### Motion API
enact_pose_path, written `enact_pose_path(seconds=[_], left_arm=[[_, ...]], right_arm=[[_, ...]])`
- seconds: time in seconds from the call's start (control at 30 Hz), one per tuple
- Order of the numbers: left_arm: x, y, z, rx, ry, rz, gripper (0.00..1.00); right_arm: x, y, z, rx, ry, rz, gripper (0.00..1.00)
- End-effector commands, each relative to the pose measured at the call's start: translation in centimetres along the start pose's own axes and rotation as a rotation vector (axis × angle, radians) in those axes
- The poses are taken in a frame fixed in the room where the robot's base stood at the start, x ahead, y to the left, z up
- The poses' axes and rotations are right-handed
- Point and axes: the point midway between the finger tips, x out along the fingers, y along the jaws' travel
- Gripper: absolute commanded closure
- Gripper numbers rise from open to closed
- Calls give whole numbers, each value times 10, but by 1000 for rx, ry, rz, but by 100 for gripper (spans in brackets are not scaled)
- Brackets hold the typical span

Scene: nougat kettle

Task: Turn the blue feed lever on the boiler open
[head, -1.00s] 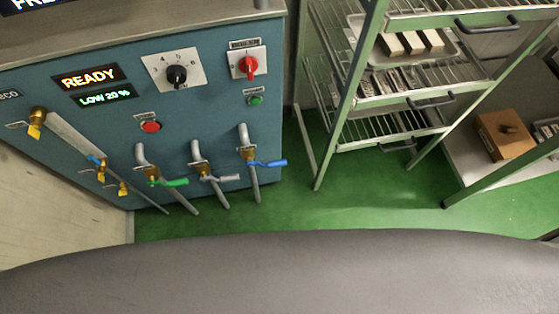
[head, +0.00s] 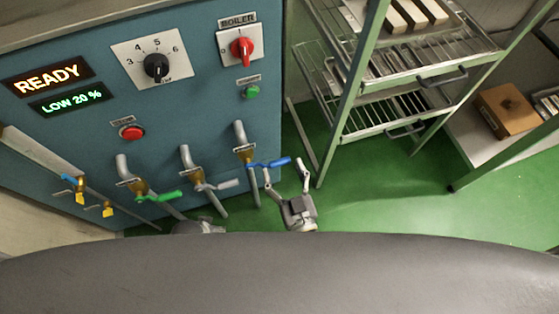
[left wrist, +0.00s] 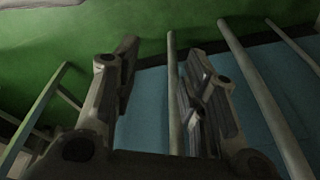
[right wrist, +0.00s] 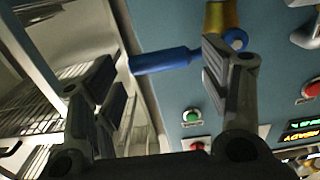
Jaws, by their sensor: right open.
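The blue feed lever (head: 268,162) sticks out to the right from a brass valve (head: 244,154) on the rightmost pipe of the teal boiler (head: 200,75). My right gripper (head: 285,172) is open just below the lever, one finger either side of its outer part. In the right wrist view the lever (right wrist: 165,62) lies across the gap between the open fingertips (right wrist: 158,72); contact cannot be told. My left gripper shows in its wrist view (left wrist: 165,72), open and empty, facing grey pipes. In the head view only a grey part of it shows low, behind my body.
A green lever (head: 158,196) and a grey lever (head: 217,185) sit on the pipes to the left. A red boiler knob (head: 241,46) and green button (head: 251,91) are above. A metal rack (head: 349,125) stands right. Green floor (head: 380,205) between is clear.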

Motion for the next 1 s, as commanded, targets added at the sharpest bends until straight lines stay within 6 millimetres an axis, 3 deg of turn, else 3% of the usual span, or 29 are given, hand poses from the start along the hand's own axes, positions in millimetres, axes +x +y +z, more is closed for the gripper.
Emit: enact_pose_path(seconds=[0.1, 0.23, 0.6, 1.0], left_arm=[[-5, 0, -4, -1, 5, -1, 60], [-9, -1, -7, -1, 8, -1, 60], [-12, -1, -9, -1, 9, -1, 60], [-12, -1, -9, -2, 10, -1, 60]], right_arm=[[19, 0, 0, 1, 2, 1, 30], [31, 0, 1, 0, 0, 0, 30], [35, 0, 0, 0, -1, 0, 32], [35, 0, 0, 0, -1, 0, 83]])
